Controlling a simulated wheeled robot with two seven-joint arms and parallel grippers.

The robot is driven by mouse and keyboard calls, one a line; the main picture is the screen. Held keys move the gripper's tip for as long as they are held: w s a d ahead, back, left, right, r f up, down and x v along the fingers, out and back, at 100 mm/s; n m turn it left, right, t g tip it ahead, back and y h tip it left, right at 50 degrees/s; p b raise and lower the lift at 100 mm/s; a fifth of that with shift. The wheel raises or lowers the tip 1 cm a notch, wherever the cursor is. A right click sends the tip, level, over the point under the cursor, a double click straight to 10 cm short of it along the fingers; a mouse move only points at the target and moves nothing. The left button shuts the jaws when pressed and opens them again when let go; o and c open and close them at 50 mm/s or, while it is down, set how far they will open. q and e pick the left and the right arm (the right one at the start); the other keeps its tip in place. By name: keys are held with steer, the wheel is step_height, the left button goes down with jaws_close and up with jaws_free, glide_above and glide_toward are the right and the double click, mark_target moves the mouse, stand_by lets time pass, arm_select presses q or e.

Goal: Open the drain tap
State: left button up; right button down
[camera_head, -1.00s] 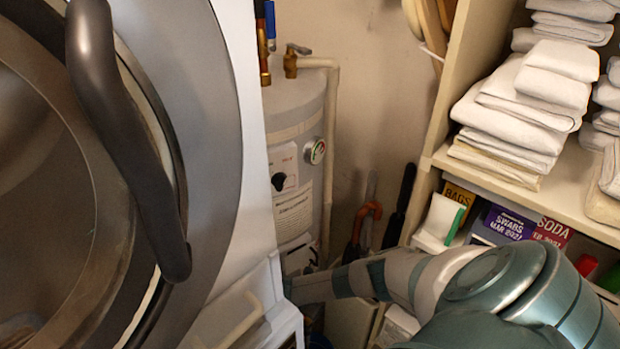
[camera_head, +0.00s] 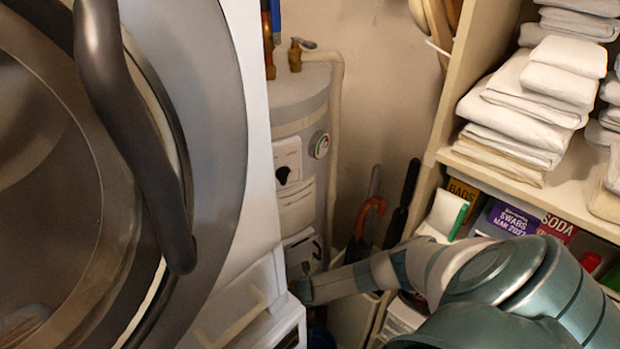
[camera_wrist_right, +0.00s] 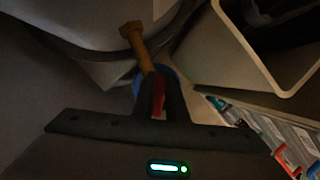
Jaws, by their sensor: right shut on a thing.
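The brass drain tap (camera_wrist_right: 138,42) shows in the right wrist view, sticking out from the lower side of the pale tank. Its red handle (camera_wrist_right: 158,97) lies between the dark fingers of my right gripper (camera_wrist_right: 160,100), which is shut on it. In the head view the water heater (camera_head: 302,110) stands in the corner behind the washer. My right arm reaches low towards the heater's base there, and the tap and fingertips are hidden behind the washer's edge. My left gripper is in neither view.
The washer (camera_head: 230,120) with its dark door handle (camera_head: 130,120) fills the left. A shelf (camera_head: 560,195) with towels and boxes stands at right.

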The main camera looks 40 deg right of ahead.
stand_by(0.3)
steer(key=c, duration=1.8)
jaws_free()
steer(key=shift+o, duration=0.2)
steer(key=shift+r, duration=0.15)
steer(key=shift+s+a+r+p, duration=0.2)
steer(key=shift+r+p, duration=0.45)
steer(key=shift+p, duration=0.3)
steer(key=p+v, duration=0.7)
steer(key=shift+r+p, duration=0.15)
steer(key=shift+p, duration=0.2)
steer(key=v, duration=0.8)
steer(key=shift+r+p, duration=0.2)
steer(key=shift+p, duration=0.1)
steer(key=shift+s+a, duration=0.1)
steer(key=shift+a, duration=0.05)
